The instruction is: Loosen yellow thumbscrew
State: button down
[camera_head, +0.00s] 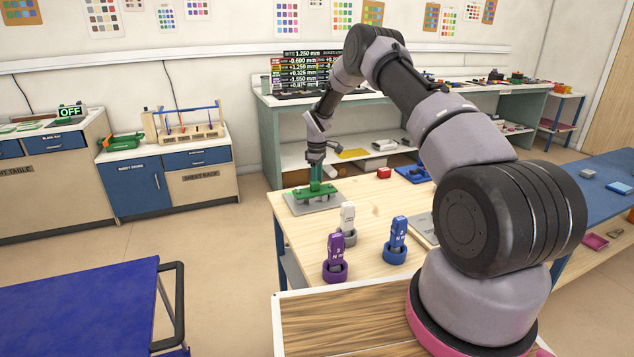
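My gripper (316,178) points straight down over a green fixture (303,195) on a grey plate (299,207), at the far left corner of the wooden table. Its teal fingers reach down to the raised middle of the fixture and look close to it or touching it. I cannot tell whether they are shut on anything. I cannot make out a yellow thumbscrew; it may be hidden by the fingers or too small to see.
On the wooden table (377,213), purple (335,257), white (347,218) and blue (397,240) upright tools stand in round bases. A red block (384,173) lies right of the fixture. A display board (300,71) stands on the bench behind. An OFF sign (70,112) shows at left.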

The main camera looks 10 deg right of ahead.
jog(key=shift+c, duration=2.2)
grip_release()
jog(key=shift+f, duration=0.1)
